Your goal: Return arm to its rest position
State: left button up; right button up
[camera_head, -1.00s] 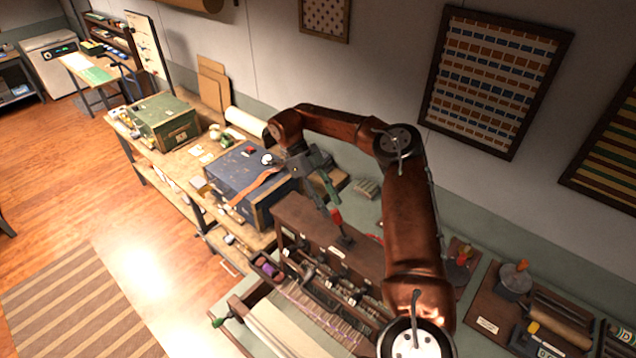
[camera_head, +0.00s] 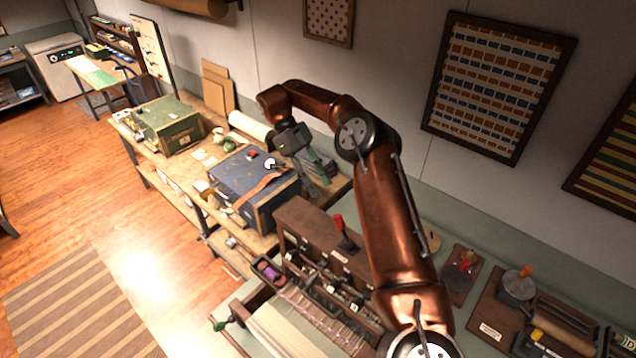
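My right arm (camera_head: 390,215) comes in from the lower right, bends at the elbow and reaches out over the bench. Its gripper (camera_head: 320,174) hangs near the right side of a dark blue case. The two fingers look apart, with nothing seen between them. A red-topped lever (camera_head: 340,224) stands on the brown wooden box (camera_head: 312,225), below the fingers and clear of them. My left gripper is not in view.
The blue case (camera_head: 245,185) with an orange strap and a green box (camera_head: 168,125) sit on the workbench. A loom-like frame (camera_head: 280,335) is at the bottom. Framed textiles (camera_head: 495,85) hang on the wall behind my arm. Open floor lies left.

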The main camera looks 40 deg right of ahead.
aim_at(337, 215)
jog(key=shift+s+f, duration=0.1)
jog(key=shift+f, duration=0.05)
dwell(0.7)
jog(key=shift+x, duration=5.9)
